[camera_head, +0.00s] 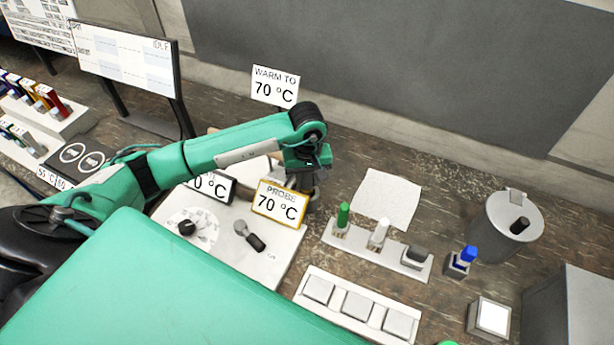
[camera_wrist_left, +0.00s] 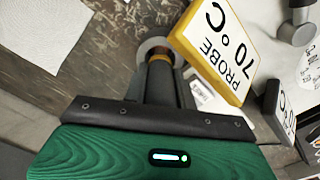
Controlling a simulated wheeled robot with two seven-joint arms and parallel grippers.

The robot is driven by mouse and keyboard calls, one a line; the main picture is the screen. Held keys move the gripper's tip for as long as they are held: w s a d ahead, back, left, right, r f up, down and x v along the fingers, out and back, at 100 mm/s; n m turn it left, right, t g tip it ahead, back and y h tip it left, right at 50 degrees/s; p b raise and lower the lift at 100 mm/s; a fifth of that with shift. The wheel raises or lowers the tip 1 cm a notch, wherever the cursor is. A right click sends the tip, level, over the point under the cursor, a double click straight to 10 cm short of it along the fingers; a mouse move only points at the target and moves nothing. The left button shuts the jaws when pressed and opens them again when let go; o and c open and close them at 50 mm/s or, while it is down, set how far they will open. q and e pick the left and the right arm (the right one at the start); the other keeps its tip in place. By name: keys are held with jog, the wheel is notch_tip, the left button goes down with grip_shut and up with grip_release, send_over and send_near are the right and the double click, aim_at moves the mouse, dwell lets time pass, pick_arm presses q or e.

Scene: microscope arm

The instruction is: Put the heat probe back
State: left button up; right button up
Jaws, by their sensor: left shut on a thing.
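My left gripper (camera_head: 300,172) reaches in over the back right corner of the white hot-plate unit, behind the yellow-framed "PROBE 70 °C" sign (camera_head: 279,203). In the left wrist view it is shut on a dark upright probe handle (camera_wrist_left: 160,70). The handle has a copper-coloured part at its far end, by a pale grey ring (camera_wrist_left: 150,45). I cannot tell whether the probe sits inside the ring or just above it. In the head view the gripper and sign hide most of the probe. My right gripper is not in view.
A "WARM TO 70 °C" sign (camera_head: 275,87) stands behind. A dark-framed display (camera_head: 211,187) and dark knobs are on the white unit (camera_head: 270,268). A rack with green and white-topped items (camera_head: 375,248), a white sheet (camera_head: 386,199) and a grey canister (camera_head: 500,232) stand to the right.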

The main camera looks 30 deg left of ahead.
pick_arm(q)
jog(key=shift+f, duration=0.2)
jog(key=o, duration=1)
jog(key=shift+r, duration=0.15)
jog(key=shift+r, duration=0.15)
notch_tip(320, 180, up, 10)
jog(key=b, duration=0.5)
jog(key=shift+r, duration=0.9)
